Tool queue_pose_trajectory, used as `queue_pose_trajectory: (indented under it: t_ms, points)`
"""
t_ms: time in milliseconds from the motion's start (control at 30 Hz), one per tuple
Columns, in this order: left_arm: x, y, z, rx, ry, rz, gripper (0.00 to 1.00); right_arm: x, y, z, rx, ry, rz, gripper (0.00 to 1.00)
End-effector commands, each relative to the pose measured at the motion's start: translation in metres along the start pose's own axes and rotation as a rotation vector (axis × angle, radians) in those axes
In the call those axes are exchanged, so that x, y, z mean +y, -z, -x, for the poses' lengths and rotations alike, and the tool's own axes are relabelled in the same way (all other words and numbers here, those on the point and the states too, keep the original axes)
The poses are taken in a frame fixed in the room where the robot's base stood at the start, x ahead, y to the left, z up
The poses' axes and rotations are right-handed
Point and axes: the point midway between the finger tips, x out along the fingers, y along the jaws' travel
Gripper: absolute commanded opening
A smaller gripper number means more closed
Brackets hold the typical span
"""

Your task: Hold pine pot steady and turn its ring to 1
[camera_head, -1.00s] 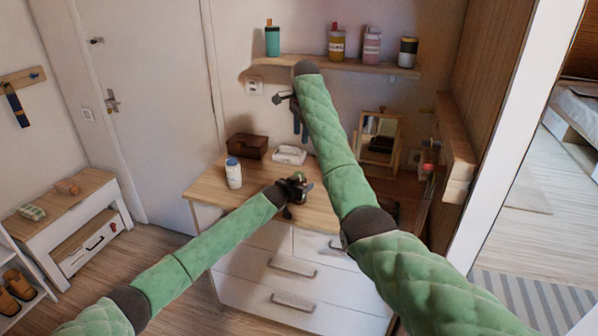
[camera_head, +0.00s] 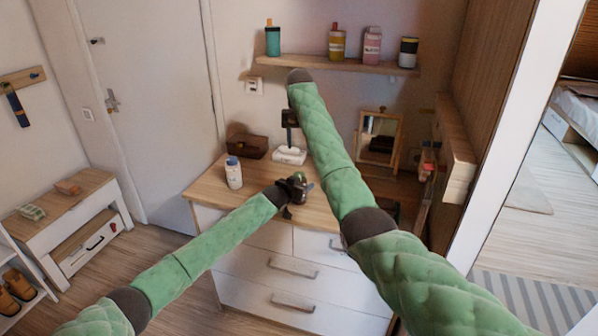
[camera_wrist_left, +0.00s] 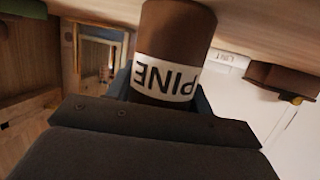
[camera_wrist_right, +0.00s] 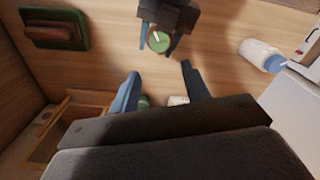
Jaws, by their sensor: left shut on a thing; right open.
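The pine pot (camera_wrist_left: 172,38) is a brown cylinder with a white PINE label, upside down in the left wrist view. My left gripper (camera_head: 300,186) is shut on it over the dresser top. In the right wrist view the pot's round green top (camera_wrist_right: 158,41) carries a pale mark and sits between the left gripper's blue fingers; I cannot read any numbers. My right gripper (camera_wrist_right: 160,78) is open and empty, pointing down over the dresser, apart from the pot. In the head view the right gripper (camera_head: 290,136) is partly hidden by its own arm, above the white box.
A white bottle with a blue cap (camera_head: 233,174) stands left of the pot. A brown box (camera_head: 247,146), a white box (camera_head: 289,156) and a mirror (camera_head: 379,138) stand at the back of the dresser. A shelf (camera_head: 340,66) with several containers hangs above. A green tray (camera_wrist_right: 80,28) shows in the right wrist view.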

Motion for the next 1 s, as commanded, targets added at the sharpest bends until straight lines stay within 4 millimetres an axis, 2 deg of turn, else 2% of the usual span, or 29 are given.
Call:
queue_pose_trajectory:
  t_ms: [167,500,700,1000]
  points:
    - [0.0,0.0,0.0,0.0,0.0,0.0,0.26,0.0,0.0,-0.017,-0.003,-0.001,0.006,0.47]
    - [0.0,0.0,0.0,0.0,0.0,0.0,0.26,0.001,-0.001,-0.076,-0.003,-0.001,0.004,0.47]
    - [0.0,0.0,0.0,0.0,0.0,0.0,0.26,0.001,0.0,-0.103,-0.001,0.0,0.003,0.47]
    - [0.0,0.0,0.0,0.0,0.0,0.0,0.26,0.0,0.0,-0.119,0.0,0.0,0.003,0.47]
